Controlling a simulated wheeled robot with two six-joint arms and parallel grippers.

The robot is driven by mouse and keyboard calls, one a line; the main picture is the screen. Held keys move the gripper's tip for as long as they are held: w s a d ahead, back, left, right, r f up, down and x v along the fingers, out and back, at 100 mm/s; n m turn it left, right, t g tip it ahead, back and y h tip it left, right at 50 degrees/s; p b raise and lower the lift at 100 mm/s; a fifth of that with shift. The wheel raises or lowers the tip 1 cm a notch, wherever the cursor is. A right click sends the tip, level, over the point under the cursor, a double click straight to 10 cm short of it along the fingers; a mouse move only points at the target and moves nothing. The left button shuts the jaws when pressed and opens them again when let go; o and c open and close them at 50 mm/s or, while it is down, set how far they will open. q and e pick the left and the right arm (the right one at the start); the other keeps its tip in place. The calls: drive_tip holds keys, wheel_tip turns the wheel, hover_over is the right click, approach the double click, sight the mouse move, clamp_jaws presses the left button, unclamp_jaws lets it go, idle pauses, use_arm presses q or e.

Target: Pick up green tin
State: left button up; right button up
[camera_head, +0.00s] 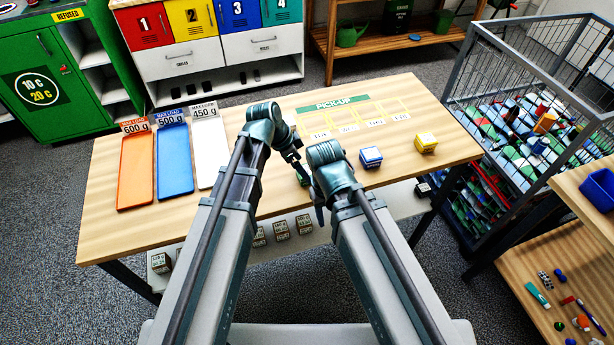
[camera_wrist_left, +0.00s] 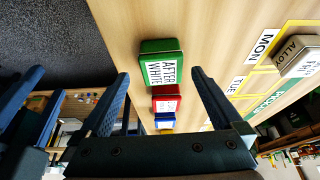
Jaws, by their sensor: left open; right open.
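The green tin (camera_wrist_left: 160,60) stands on the table in the left wrist view, its white label reading "AFTER WHITE". In the head view only a small green patch (camera_head: 302,179) of it seems to show between my grippers. My left gripper (camera_head: 298,168) is open and empty; in its wrist view the tin appears between the two fingertips, not gripped. My right gripper (camera_head: 319,205) is open, low at the table's front edge, partly hidden by its own arm. Two blue fingers at the left of the wrist view appear to be its fingers.
A red tin (camera_wrist_left: 166,97) is close beside the green one. A blue tin (camera_head: 371,157) and a yellow tin (camera_head: 426,143) stand farther right. An ALLOY block (camera_wrist_left: 302,57) lies near the day labels. Orange (camera_head: 136,168), blue (camera_head: 174,160) and white (camera_head: 209,150) trays lie left.

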sight(307, 170)
use_arm(q)
drive_tip(key=b+x, duration=0.4)
drive_tip(key=shift+w+d+f, duration=0.2)
drive_tip(key=shift+f, duration=0.15)
drive_tip(key=shift+r, duration=0.1)
drive_tip(key=c, duration=1.3)
drive_tip(key=shift+r+p, duration=0.1)
drive_tip(key=shift+p, duration=0.2)
drive_tip(key=shift+c, duration=0.2)
wheel_tip(307, 170, up, 10)
drive_tip(key=p, duration=0.9)
drive_tip(key=shift+p, duration=0.4)
